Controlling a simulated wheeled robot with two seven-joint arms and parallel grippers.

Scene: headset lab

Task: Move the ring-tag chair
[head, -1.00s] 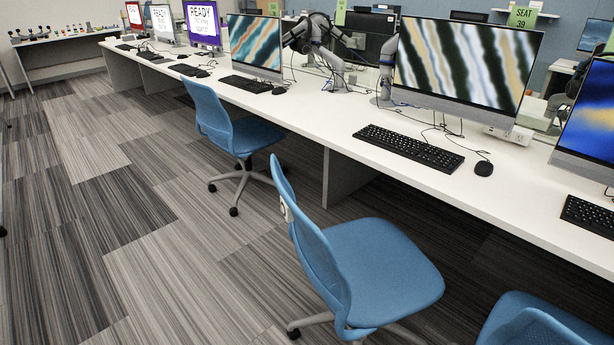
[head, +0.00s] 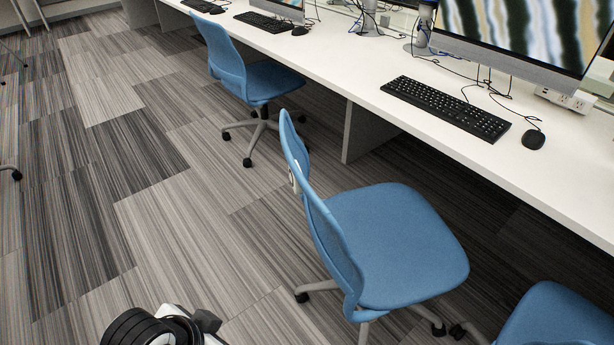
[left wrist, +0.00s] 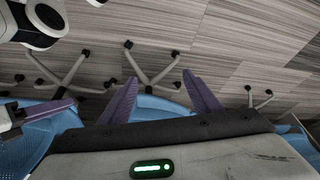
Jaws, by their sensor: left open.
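The ring-tag chair (head: 385,245) is the blue swivel chair in the middle of the head view, with a small pale tag (head: 294,181) on the back of its backrest. Its seat faces the desk and it stands apart from it on the floor. My left gripper (left wrist: 162,92) shows in the left wrist view with its two purple fingers spread and nothing between them. Blue chair parts and wheeled bases show around and beyond the fingers; I cannot tell which chair is which. A purple finger at the left edge seems to be my right gripper, only partly seen.
A second blue chair (head: 248,75) stands farther along the desk, and a third (head: 555,318) is at the lower right. The long white desk (head: 420,70) holds keyboards, mice and monitors. The striped carpet (head: 170,225) left of the chairs is mostly clear.

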